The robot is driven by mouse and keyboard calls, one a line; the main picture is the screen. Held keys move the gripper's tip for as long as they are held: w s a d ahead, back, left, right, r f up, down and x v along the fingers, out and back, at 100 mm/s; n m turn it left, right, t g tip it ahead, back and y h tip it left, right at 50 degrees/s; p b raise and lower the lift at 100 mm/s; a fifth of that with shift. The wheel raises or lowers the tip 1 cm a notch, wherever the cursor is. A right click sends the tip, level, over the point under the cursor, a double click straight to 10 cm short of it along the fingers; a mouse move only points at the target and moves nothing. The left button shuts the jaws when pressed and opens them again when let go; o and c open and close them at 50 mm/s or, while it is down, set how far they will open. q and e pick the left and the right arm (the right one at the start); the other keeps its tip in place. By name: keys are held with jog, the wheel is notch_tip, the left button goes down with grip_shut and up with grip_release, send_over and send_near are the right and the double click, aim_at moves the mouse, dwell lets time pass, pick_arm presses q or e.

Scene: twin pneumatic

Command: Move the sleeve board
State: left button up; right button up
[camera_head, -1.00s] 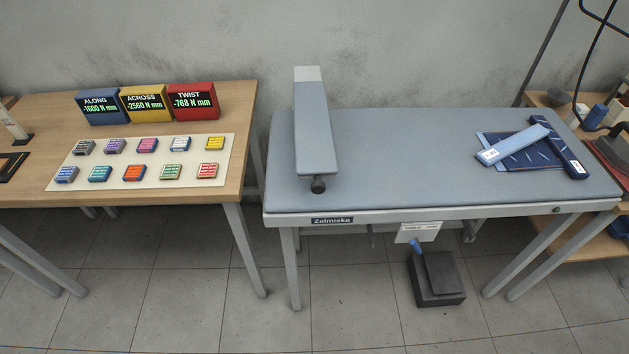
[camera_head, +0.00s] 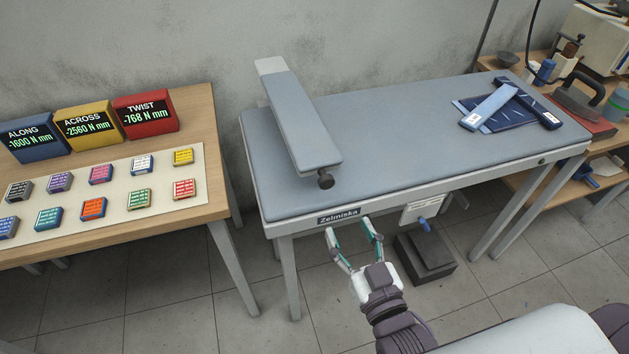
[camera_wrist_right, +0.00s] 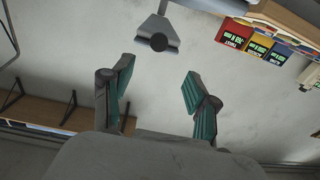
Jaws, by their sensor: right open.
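The sleeve board (camera_head: 297,122) is a long grey padded board with a pale far end and a dark round knob at its near end. It lies slanted over the left part of the grey padded ironing table (camera_head: 400,125). My right gripper (camera_head: 349,228) is open and empty, in front of the table's front edge and below the knob in the picture. In the right wrist view, a grey piece with a dark round knob, apparently the sleeve board's near end (camera_wrist_right: 158,30), shows beyond my open right fingers (camera_wrist_right: 158,72), apart from them. My left gripper is out of view.
A wooden table (camera_head: 215,190) at left carries blue, yellow and red display boxes (camera_head: 147,115) and several small coloured boxes. Folded blue cloths (camera_head: 505,107) lie at the ironing table's right. A dark pedal block (camera_head: 425,255) stands on the floor. The table's middle is clear.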

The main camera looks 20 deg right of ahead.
jog(key=p, duration=0.1)
send_near(328, 184)
jog(key=w, duration=0.1)
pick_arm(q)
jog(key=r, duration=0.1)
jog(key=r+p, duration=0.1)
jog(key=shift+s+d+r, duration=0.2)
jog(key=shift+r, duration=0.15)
pick_arm(e)
jog(key=w, duration=0.9)
jog(key=shift+w+a, duration=0.35)
jog(key=shift+w, duration=0.05)
grip_shut()
